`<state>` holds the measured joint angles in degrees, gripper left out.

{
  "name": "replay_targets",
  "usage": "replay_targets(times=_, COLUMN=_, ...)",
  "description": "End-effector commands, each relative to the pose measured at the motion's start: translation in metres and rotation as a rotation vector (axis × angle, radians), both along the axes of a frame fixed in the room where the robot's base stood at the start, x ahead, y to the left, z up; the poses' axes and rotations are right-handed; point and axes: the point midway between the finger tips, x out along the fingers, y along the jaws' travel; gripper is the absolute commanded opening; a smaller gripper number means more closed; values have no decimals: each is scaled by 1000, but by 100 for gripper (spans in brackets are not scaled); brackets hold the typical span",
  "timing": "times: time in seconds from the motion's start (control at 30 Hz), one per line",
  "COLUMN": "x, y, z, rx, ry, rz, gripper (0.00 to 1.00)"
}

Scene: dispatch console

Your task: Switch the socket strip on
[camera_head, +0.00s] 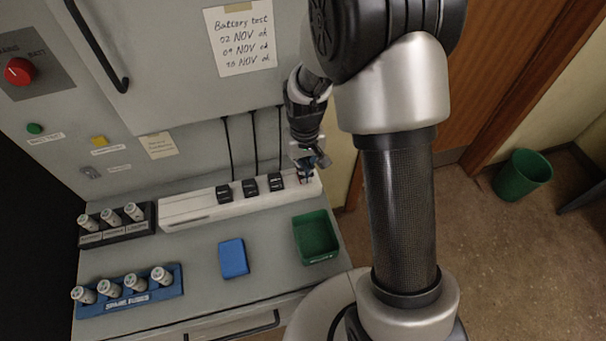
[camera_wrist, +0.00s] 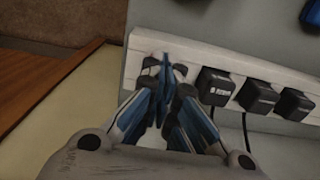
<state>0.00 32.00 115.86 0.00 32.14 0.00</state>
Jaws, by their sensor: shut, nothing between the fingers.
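The white socket strip (camera_head: 190,207) lies along the back of the grey console top, with several black plugs (camera_head: 250,186) in it. It also shows in the wrist view (camera_wrist: 190,58). My gripper (camera_head: 309,172) is over the right end of the strip in the head view. In the wrist view my gripper (camera_wrist: 167,78) is shut and empty, with its blue-sided fingers at the strip's end beside the nearest plug (camera_wrist: 216,86). A dark part of the strip shows just behind the fingertips and is mostly hidden by them. I cannot tell whether the fingertips touch it.
A blue block (camera_head: 233,258) and a green tray (camera_head: 316,236) lie in front of the strip. A dark rack (camera_head: 117,224) and a blue rack (camera_head: 128,291) hold grey cylinders at left. Cables run up the panel behind the plugs.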

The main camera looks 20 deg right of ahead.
Motion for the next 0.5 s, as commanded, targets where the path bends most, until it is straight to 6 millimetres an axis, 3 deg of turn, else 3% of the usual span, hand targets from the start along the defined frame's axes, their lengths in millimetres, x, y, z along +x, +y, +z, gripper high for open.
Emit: replay_targets(times=0.5, x=0, y=0, z=-6, rx=0, ry=0, rz=0, gripper=0)
